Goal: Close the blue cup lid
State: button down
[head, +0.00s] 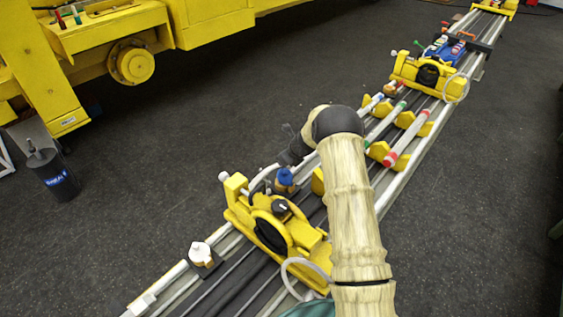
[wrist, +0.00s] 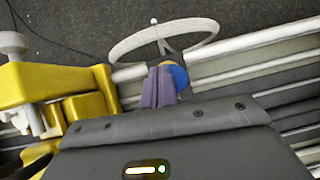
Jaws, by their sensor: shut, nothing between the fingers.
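In the head view my dark gripper (head: 292,156) is just above the blue lid. Whether the fingers touch the lid, and the lid's hinge, I cannot tell.
A yellow clamp (head: 268,231) with a black knob stands close to the lid. A pale ring (wrist: 118,50) lies beyond my fingers. A white-capped fitting (head: 201,254) is further down the rails. Red- and green-ended tubes lie up the rails.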

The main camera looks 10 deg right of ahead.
notch_tip(320, 180, up, 12)
jog(key=b, duration=0.2)
jog(key=shift+s+a, duration=0.2)
jog(key=shift+s, duration=0.1)
jog(key=s+r+n+g+h+b, duration=0.1)
jog(key=s+n+b, duration=0.4)
jog(key=s+n, duration=2.4)
jog(key=s+g+h, duration=0.1)
jog(key=s+h, duration=0.1)
jog(key=s, duration=0.8)
jog(key=shift+s+d+g+h, duration=0.15)
jog(key=shift+s+g+h, duration=0.15)
jog(key=shift+g, duration=0.1)
